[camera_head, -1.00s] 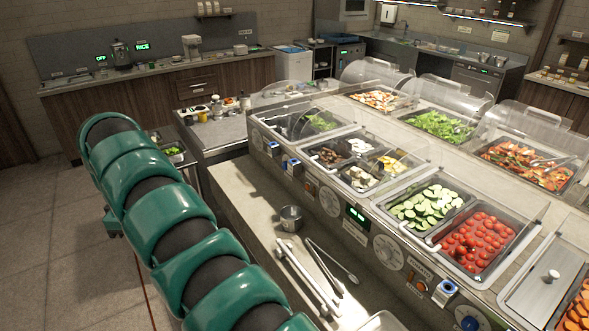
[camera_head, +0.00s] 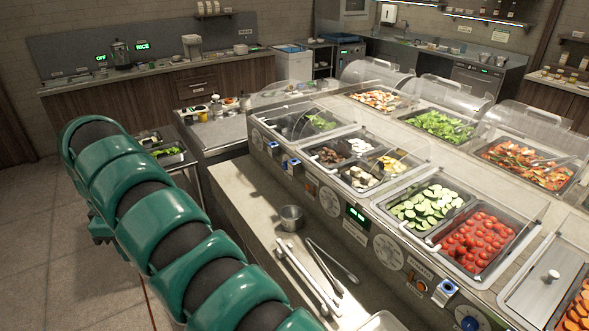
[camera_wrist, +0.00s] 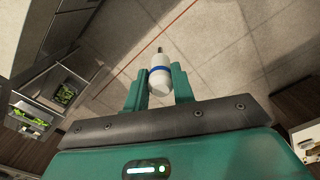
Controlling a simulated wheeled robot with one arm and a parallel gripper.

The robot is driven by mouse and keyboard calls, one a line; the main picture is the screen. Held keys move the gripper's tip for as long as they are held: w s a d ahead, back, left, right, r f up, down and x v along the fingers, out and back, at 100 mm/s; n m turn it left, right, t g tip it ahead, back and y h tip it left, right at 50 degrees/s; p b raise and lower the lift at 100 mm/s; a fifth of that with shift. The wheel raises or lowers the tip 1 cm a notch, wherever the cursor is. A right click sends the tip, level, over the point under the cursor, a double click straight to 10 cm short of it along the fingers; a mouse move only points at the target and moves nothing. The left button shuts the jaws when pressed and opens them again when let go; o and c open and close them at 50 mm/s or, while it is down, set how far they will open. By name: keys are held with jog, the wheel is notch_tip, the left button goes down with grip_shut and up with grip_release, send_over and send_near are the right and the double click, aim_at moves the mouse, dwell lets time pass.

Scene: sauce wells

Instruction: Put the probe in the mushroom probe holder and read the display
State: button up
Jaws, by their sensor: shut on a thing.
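In the wrist view my gripper (camera_wrist: 158,84) is shut on a white probe (camera_wrist: 160,77) with a blue band and a thin dark tip. The probe is over the tiled floor, tip away from the gripper. Blue-and-white holders (camera_head: 292,166) sit on the counter's front panel, one more at the front (camera_head: 444,292). A green-lit display (camera_head: 356,215) is on the same panel. Pale and brown chopped pieces, possibly mushrooms (camera_head: 361,178), lie in a middle well.
A steel ledge (camera_head: 238,190) runs below the panel, with a small metal cup (camera_head: 291,218) and tongs (camera_head: 305,278) on it. Clear sneeze guards (camera_head: 450,95) cover the far wells. A cart with greens (camera_head: 168,152) stands left. The floor at left is open.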

jog(key=shift+w+d, duration=0.1)
dwell(0.3)
jog(key=w+d+f+m, duration=0.3)
jog(key=w+d+m, duration=0.3)
jog(key=w+d, duration=0.6)
jog(key=shift+w+d+b, duration=0.25)
jog(key=shift+d+b, duration=0.05)
jog(key=shift+d, duration=0.5)
dwell(1.5)
jog(key=shift+w+d, duration=0.1)
jog(key=shift+d, duration=0.1)
